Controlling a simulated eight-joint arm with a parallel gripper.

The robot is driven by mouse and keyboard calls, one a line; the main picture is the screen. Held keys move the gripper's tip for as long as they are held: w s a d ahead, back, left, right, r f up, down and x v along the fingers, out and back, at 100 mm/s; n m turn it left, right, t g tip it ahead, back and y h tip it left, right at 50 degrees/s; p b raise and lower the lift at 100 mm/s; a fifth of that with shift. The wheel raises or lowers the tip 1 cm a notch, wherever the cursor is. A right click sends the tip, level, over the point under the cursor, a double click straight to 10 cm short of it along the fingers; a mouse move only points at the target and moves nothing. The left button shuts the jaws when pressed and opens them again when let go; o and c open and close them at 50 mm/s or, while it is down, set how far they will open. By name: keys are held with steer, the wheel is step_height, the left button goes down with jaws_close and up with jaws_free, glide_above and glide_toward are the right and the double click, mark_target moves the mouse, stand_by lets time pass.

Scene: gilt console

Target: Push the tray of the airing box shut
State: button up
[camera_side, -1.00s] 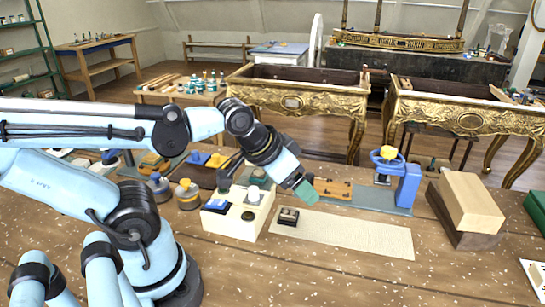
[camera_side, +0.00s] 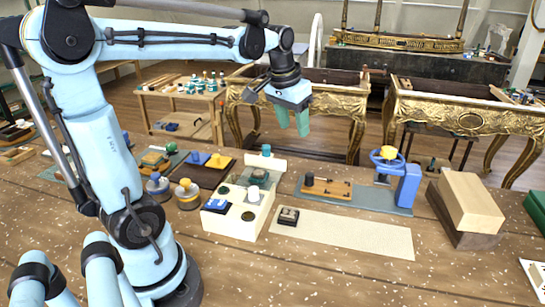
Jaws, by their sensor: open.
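My gripper (camera_side: 293,129) points down with its two green fingers apart and empty. It hangs in the air above the back of the workbench, behind and above the white box. No part is clearly recognisable as the airing box or its tray. A two-part wooden box (camera_side: 470,203) at the right has a pale upper block over a dark brown lower part (camera_side: 461,236), which shows along its left and front. My gripper is well to the left of it and apart from it. I cannot tell whether any tray stands out.
A white box (camera_side: 236,226) with knobs stands mid-bench. Beside it are a pale mat (camera_side: 350,235) with a small dark block (camera_side: 288,216), a wooden board (camera_side: 326,188), and a blue stand with a handwheel (camera_side: 408,186). The front of the bench (camera_side: 330,280) is clear.

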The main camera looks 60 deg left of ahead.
steer(key=w+a+n+g, duration=0.2)
steer(key=a, duration=0.7)
steer(key=g+h, duration=0.1)
glide_above(266, 146)
step_height(266, 146, down, 2)
steer(key=shift+n, duration=0.4)
step_height(266, 146, down, 12)
steer(key=shift+f, duration=0.1)
jaws_close()
